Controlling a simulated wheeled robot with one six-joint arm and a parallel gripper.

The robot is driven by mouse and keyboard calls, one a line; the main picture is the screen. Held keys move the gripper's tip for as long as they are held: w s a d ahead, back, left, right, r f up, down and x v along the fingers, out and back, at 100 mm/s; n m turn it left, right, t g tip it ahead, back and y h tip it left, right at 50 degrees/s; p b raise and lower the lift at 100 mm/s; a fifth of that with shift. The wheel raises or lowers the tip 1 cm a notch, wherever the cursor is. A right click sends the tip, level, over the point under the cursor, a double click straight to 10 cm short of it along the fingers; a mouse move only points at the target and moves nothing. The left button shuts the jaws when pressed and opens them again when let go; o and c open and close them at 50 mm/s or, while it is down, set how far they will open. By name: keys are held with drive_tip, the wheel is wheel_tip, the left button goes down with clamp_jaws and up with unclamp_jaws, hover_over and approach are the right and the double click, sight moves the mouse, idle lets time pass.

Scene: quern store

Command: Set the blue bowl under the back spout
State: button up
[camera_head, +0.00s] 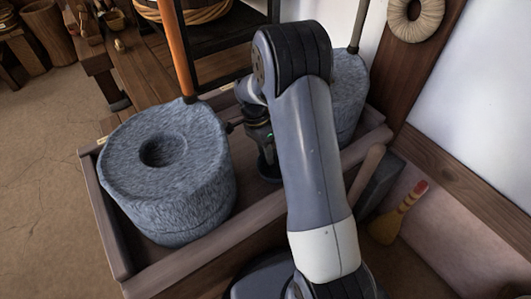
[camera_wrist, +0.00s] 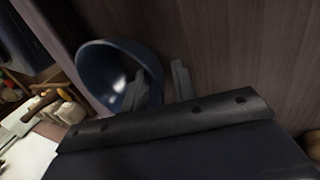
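The blue bowl (camera_wrist: 92,70) is in the wrist view, left of the middle, with its hollow side showing. My gripper (camera_wrist: 161,85) is open, with one finger in front of the bowl's inside and the other outside its rim. A gap shows between the fingers and the bowl's wall. In the head view my gripper (camera_head: 262,138) is low over the wooden trough, with a dark blue piece of the bowl (camera_head: 268,172) below it. The back quern (camera_head: 349,90) is partly behind my arm. I cannot make out its spout.
The front grey quern (camera_head: 165,180) stands left of my gripper with an upright orange handle (camera_head: 176,50). The trough's wall (camera_head: 205,258) runs around both querns. A brush (camera_head: 398,215) leans at the right. A wooden bench (camera_head: 140,75) is behind.

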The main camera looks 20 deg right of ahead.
drive_tip(key=p+v, duration=0.4)
drive_tip(key=v, duration=0.8)
